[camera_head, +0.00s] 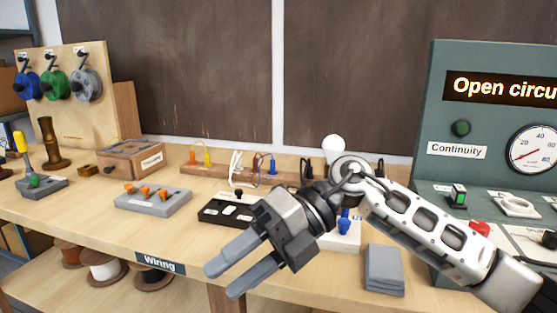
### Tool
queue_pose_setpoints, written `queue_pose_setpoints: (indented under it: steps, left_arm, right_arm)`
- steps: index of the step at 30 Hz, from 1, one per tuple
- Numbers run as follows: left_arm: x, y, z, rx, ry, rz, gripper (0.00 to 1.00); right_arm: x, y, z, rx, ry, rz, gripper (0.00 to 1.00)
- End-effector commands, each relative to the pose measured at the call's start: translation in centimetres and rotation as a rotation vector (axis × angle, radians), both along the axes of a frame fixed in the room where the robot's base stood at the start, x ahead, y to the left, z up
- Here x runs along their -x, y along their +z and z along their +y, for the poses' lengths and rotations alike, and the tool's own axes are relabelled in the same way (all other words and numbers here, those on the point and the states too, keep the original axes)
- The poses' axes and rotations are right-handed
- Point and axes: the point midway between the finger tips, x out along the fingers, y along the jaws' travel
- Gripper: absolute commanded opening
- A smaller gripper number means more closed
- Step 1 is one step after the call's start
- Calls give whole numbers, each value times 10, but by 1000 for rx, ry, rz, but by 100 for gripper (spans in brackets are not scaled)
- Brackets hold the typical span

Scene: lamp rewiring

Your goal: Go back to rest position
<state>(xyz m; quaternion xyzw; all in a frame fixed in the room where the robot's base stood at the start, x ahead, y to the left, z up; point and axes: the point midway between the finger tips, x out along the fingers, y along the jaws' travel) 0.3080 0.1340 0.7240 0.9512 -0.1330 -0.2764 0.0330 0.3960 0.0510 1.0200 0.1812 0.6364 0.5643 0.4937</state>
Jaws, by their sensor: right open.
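My right gripper (232,276) is open and empty. Its arm comes in from the right, and its two grey fingers point to the lower left over the front edge of the wooden workbench (90,222). The gripper partly covers a black switch block (225,208) behind it. My left gripper is not in view.
A grey block with orange connectors (153,199) stands left of my gripper. A grey folded cloth or pad (384,270) lies under my right arm. A green continuity panel (460,180) reading "Open circu" stands at right. Wire spools (104,267) sit on the lower shelf.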

Motion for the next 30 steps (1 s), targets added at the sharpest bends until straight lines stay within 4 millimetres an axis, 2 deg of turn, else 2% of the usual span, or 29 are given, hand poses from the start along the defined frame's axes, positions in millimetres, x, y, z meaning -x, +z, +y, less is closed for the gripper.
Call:
queue_pose_setpoints:
  steps: [1,3,6,10,13,17,20,21,24,27,30]
  left_arm:
    - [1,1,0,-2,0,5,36]
    - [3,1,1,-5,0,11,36]
    - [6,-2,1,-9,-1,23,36]
    - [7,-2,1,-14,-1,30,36]
    - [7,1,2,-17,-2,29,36]
    - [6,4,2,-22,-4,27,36]
    - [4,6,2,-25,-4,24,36]
    - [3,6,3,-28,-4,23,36]
    - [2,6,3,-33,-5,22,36]
    - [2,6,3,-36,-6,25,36]
    - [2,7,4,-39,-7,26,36]
  right_arm:
    - [13,2,14,-139,-22,102,45]
    - [19,13,26,-328,-89,239,45]
    - [15,26,29,-568,-230,445,45]
    - [-8,25,9,-815,-484,725,45]
    - [-30,2,-19,-947,-725,947,45]
    - [-47,-58,-66,-1029,-1082,1232,45]
    - [-40,-120,-104,-1018,-1374,1445,45]
    - [-32,-145,-117,-996,-1482,1522,45]
    - [-2,-200,-146,-915,-1720,1688,45]
    - [34,-243,-167,-810,-1912,1819,45]
    - [66,-270,-180,-715,-2042,1909,45]
